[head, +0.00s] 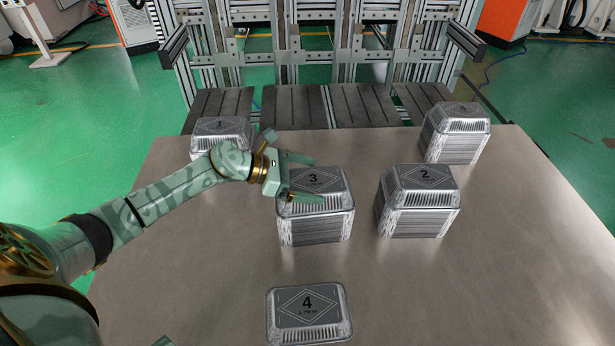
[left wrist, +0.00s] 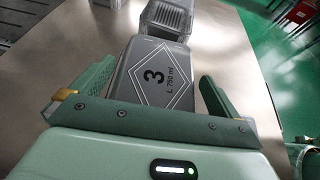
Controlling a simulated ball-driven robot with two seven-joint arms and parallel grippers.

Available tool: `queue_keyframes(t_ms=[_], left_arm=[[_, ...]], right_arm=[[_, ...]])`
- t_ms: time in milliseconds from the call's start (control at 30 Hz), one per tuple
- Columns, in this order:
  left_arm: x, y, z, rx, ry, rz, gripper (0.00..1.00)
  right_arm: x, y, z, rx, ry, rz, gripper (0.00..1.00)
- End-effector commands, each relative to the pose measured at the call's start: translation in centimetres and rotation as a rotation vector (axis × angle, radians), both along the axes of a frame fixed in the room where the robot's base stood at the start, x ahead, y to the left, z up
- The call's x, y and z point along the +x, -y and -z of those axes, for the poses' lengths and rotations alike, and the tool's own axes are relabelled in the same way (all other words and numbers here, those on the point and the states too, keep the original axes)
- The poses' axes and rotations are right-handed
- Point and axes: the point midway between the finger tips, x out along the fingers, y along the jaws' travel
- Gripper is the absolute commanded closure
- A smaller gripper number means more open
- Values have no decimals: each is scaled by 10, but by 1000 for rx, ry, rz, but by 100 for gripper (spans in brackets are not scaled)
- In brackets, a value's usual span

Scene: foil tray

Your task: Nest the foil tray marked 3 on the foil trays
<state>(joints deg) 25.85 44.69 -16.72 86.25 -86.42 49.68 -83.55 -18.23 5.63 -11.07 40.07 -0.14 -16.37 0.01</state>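The foil tray marked 3 (head: 314,181) is silver with a dark lid. It tops a stack of foil trays (head: 316,229) in the middle of the table; it also shows in the left wrist view (left wrist: 156,78). My left gripper (head: 310,181) reaches in from the left at the top of this stack. Its fingers stand open on either side of the tray marked 3, with gaps visible in the left wrist view (left wrist: 150,88). Another stack, topped by a tray marked 2 (head: 424,180), stands to the right.
A low tray marked 4 (head: 308,314) lies near the front. A stack (head: 456,132) stands at the back right, its number too small to read surely. Another tray (head: 222,128) at the back left is partly hidden by my left arm. The right front of the table (head: 530,270) is clear.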

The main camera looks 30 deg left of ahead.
Motion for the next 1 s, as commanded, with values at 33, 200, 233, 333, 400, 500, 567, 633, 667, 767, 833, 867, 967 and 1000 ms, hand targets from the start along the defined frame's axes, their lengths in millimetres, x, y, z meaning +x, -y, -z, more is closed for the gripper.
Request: queue_keyframes(t_ms=[33, 200, 233, 333, 400, 500, 567, 633, 667, 767, 833, 867, 967, 1000], left_arm=[[0, 0, 0, 0, 0, 0, 0], [-3, -5, -3, 1, 0, -1, 0], [-6, -7, -4, 1, -1, -2, 0], [-16, -19, -12, 3, -1, -1, 0], [-27, -31, -20, 3, -1, -1, 0], [-45, -51, -31, 3, -1, -3, 0], [-55, -63, -38, 4, -2, -1, 0], [-66, -76, -45, 4, -1, -1, 0], [-70, -81, -48, 3, 0, -1, 0], [-83, -95, -55, 2, -1, -1, 0], [-90, -103, -59, 0, -1, -1, 0], [-92, -106, -59, 1, -2, -1, 0], [-97, -111, -62, -1, -1, 1, 0], [-98, -113, -62, -1, -1, 1, 0]], right_arm=[[0, 0, 0, 0, 0, 0, 64], [1, 0, -2, 1, 5, 2, 64], [2, 0, -2, 1, 7, 4, 64], [3, 0, -6, 3, 17, 11, 64], [3, -1, -10, 4, 22, 16, 64], [1, -3, -15, 8, 26, 29, 64], [-1, -7, -18, 13, 26, 38, 64], [-1, -13, -22, 20, 27, 42, 64], [-1, -15, -23, 23, 30, 43, 64], [3, -19, -28, 28, 37, 43, 64], [6, -19, -30, 28, 43, 41, 64], [7, -19, -31, 29, 44, 42, 64], [9, -17, -32, 26, 48, 39, 64], [9, -16, -32, 25, 47, 38, 64]])
